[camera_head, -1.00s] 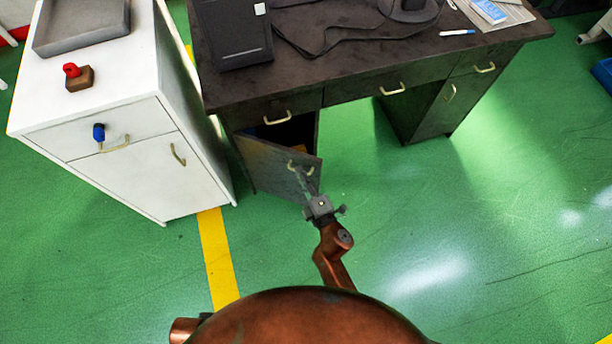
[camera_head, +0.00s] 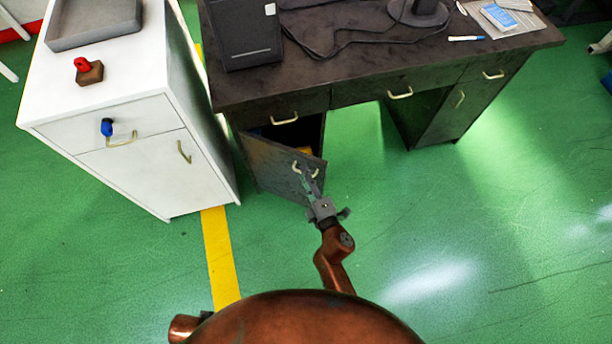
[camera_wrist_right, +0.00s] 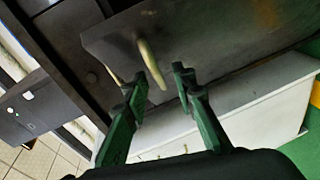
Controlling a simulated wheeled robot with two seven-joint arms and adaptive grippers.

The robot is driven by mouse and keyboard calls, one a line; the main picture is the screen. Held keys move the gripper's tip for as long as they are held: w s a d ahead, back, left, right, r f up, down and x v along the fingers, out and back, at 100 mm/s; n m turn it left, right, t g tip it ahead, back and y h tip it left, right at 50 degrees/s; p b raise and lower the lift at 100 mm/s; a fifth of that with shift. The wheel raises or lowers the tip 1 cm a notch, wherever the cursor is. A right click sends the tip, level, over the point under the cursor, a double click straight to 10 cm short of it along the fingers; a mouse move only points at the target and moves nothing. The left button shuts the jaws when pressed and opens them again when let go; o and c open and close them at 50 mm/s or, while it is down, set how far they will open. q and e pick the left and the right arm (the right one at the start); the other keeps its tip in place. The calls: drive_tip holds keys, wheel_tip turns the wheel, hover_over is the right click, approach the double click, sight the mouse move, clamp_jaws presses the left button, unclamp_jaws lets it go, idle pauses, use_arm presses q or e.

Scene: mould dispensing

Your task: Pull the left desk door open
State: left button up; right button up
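The left desk door (camera_head: 275,165) is a dark panel under the left end of the desk. It stands swung outward, with the dark cabinet inside (camera_head: 310,130) partly showing. Its pale curved handle (camera_head: 296,168) is near the free edge and also shows in the right wrist view (camera_wrist_right: 151,62). My right gripper (camera_head: 309,180) is at the handle in front of the door. In the right wrist view its green fingers (camera_wrist_right: 162,76) are spread, with the handle's end around the gap between the tips; I cannot tell whether they touch it. My left gripper is out of view.
A white cabinet (camera_head: 150,185) with a grey tray (camera_head: 95,20) on top stands close left of the desk (camera_head: 350,65). Open green floor (camera_head: 480,220) lies to the right. A yellow stripe (camera_head: 219,260) runs on the floor left of my arm.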

drive_tip(key=v, duration=1.2)
drive_tip(key=shift+c, duration=0.4)
